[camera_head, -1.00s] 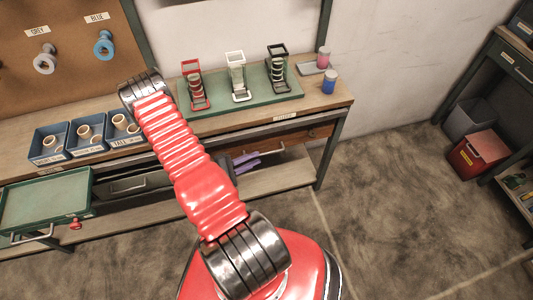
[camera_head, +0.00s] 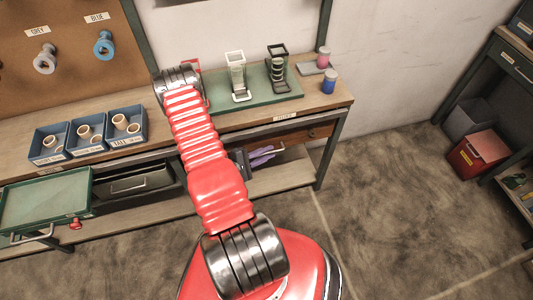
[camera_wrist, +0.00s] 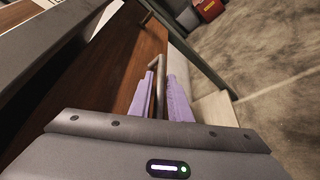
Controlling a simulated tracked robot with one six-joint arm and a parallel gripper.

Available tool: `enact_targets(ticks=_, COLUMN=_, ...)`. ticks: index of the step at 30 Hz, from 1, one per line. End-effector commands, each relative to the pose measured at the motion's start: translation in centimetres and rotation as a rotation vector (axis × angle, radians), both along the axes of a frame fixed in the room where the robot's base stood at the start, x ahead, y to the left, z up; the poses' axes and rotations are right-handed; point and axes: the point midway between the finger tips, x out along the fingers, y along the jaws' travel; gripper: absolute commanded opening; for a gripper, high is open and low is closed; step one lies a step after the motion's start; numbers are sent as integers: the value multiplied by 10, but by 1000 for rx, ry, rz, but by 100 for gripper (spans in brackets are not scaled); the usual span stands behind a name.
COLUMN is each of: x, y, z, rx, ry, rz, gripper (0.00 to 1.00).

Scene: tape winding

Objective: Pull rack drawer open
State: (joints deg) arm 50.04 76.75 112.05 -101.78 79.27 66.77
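The rack drawer has a brown wooden front (camera_head: 318,132) under the right end of the bench top, and it looks closed. In the wrist view its front (camera_wrist: 92,72) fills the left side, with a metal bar handle (camera_wrist: 160,68) standing out from it. My gripper (camera_wrist: 163,82) has two purple fingers, one on each side of the handle. The fingers are apart with the bar between them; firm contact on both sides does not show. In the head view my gripper (camera_head: 262,156) is in front of the drawer, below the bench edge, partly hidden by my arm.
A green tray-like drawer (camera_head: 88,181) sticks out at the left. Blue bins (camera_head: 128,140) and a green mat (camera_head: 262,107) with small racks are on the bench. A bench leg (camera_head: 325,165) stands right of the drawer.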

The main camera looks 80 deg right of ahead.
Motion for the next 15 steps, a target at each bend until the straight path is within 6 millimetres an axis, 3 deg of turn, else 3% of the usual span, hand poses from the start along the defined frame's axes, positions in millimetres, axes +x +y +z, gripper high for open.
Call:
enact_targets(ticks=7, x=0, y=0, z=0, rx=0, ry=0, rz=0, gripper=0)
enact_targets(ticks=15, x=0, y=1, z=0, rx=2, ry=0, rz=1, gripper=0)
